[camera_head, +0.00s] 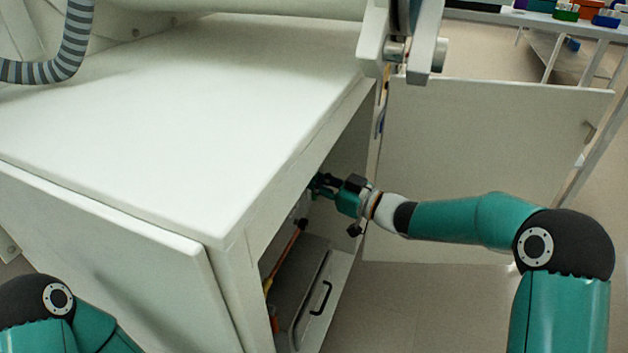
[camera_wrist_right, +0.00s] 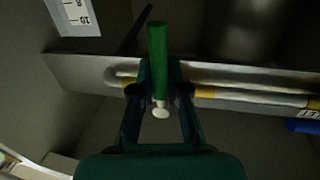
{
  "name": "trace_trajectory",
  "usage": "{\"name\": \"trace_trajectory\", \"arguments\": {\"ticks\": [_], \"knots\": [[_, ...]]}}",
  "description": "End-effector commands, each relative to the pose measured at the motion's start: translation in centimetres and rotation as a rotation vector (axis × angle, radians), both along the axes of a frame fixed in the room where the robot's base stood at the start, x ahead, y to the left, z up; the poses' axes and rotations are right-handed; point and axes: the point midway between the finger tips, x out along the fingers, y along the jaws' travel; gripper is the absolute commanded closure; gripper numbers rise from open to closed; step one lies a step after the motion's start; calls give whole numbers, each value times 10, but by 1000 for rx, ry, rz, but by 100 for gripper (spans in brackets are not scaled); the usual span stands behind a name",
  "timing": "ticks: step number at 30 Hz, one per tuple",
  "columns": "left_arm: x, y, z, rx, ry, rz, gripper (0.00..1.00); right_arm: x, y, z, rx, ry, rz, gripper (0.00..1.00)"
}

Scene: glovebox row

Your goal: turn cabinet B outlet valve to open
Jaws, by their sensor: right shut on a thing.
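My right gripper (camera_head: 322,185) reaches from the right into the open side of the white cabinet (camera_head: 170,120). In the right wrist view, its fingers (camera_wrist_right: 159,88) are shut on a green valve handle (camera_wrist_right: 157,48). The handle points up in that picture, across a pale pipe (camera_wrist_right: 215,93) with yellow bands. A small pale round-ended piece (camera_wrist_right: 160,110) shows below the handle, between the fingers. In the head view the handle is hidden inside the cabinet. My left gripper is out of view; only part of that arm shows at lower left.
An open door (camera_head: 480,150) stands to the right of the opening, behind my right arm. A grey case with a black handle (camera_head: 320,298) sits low inside the cabinet, near an orange-ended pipe (camera_head: 288,255). A white gauge-like plate (camera_wrist_right: 75,15) is at the wrist view's upper left.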

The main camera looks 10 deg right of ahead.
Motion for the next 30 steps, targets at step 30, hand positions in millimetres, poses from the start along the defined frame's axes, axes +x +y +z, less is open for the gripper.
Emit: {"name": "trace_trajectory", "arguments": {"ticks": [30], "knots": [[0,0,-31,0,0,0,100,16,-11,3,-239,-414,-3,100]]}}
